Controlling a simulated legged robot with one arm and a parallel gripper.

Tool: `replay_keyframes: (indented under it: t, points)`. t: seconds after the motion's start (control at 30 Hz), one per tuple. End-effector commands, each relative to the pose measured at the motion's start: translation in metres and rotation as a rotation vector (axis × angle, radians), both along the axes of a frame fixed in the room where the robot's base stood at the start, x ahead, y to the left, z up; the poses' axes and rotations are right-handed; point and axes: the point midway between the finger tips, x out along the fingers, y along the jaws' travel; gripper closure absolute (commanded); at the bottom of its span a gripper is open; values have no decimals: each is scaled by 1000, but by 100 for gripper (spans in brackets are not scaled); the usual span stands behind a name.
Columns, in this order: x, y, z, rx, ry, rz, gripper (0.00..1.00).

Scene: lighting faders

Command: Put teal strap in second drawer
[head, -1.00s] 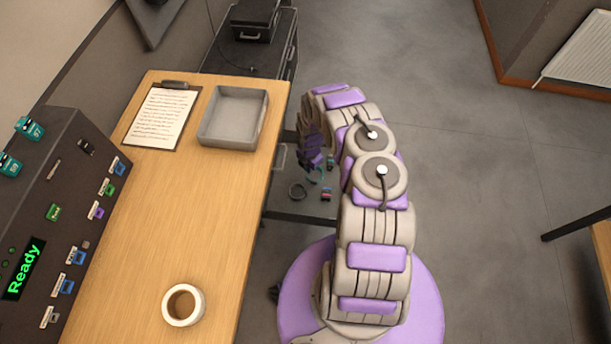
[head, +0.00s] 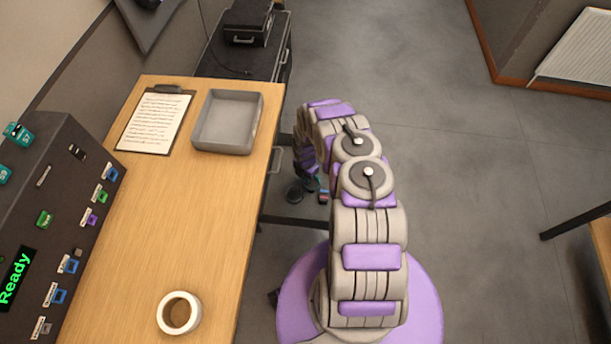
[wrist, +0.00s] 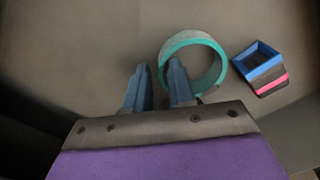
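The teal strap (wrist: 219,73) is a round teal loop in the wrist view, lying on a grey surface. My gripper (wrist: 157,80) is open, with two blue-grey fingers apart. Its right finger overlaps the loop's left side; whether it touches the loop or reaches inside it I cannot tell. The strap is not clear in the head view. Which drawer counts as second I cannot tell.
A small blue, black and pink item (wrist: 259,69) lies right of the loop. A dark cabinet (head: 240,50) stands behind.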

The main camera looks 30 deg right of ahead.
Motion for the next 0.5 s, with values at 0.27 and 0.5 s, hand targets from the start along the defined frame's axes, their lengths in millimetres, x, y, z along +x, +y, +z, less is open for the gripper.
replay_keyframes:
  t: [0.27, 0.5]
  points:
    - [0, 0, 0, 0, 0, 0, 65]
    - [0, 0, 12, 1, 0, -1, 65]
